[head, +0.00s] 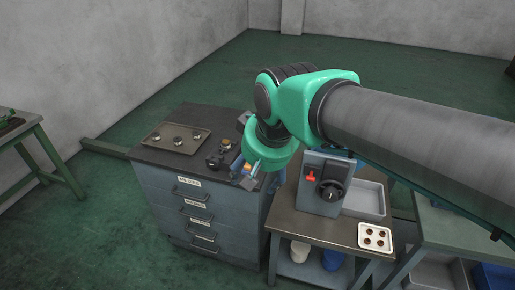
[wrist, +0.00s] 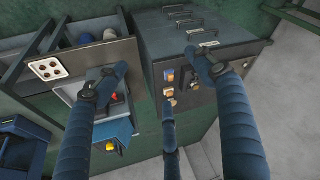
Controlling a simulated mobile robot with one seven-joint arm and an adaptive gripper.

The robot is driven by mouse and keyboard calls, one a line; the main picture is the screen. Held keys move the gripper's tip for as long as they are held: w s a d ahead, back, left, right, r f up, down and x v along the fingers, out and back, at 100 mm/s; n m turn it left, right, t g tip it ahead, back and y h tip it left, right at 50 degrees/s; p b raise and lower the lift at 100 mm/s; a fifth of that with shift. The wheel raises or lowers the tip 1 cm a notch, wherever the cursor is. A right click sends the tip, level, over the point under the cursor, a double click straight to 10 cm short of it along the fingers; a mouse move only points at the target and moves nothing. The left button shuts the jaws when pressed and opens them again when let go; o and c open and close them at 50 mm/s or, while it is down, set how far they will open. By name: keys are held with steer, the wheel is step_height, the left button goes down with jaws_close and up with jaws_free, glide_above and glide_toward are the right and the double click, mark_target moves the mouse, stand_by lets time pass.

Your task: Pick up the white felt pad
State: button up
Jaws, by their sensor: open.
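I cannot single out a white felt pad with certainty. A white square piece (head: 375,228) with several dark round spots lies on the low bench at right in the head view; it also shows at upper left in the wrist view (wrist: 34,66). A small pale thing (wrist: 172,101) shows by one fingertip in the wrist view, too small to tell. My gripper (wrist: 157,65) has its dark blue fingers spread wide and empty. In the head view my green wrist hangs over the right end of the drawer cabinet (head: 195,206), and the fingers are mostly hidden.
A shallow tray (head: 152,143) with several round parts lies on the cabinet's left, with small dark items (head: 222,156) nearer my wrist.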

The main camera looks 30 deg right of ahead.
steer(key=w+d+r+m+g+p, duration=0.15)
steer(key=w+d+p, duration=0.35)
steer(key=w, duration=0.8)
steer(key=w+d+m+g+p, duration=0.15)
steer(key=w+d+p, duration=0.3)
steer(key=w, duration=0.85)
steer(key=w+d+f+m+g+p, duration=0.1)
steer(key=w+d+f+m+p, duration=0.3)
steer(key=w+d+f+p, duration=0.5)
steer(key=w+d+f, duration=0.4)
steer(key=w+f, duration=0.3)
steer(key=f, duration=0.2)
steer(key=shift+f+m+g, duration=0.15)
steer(key=shift+m+g, duration=0.15)
steer(key=shift+g, duration=0.1)
steer(key=shift+w, duration=0.1)
steer(key=shift+f+p, duration=0.35)
steer(key=shift+f, duration=3.95)
steer(key=shift+f, duration=0.1)
steer(key=shift+a+f, duration=0.1)
steer(key=shift+f, duration=2.4)
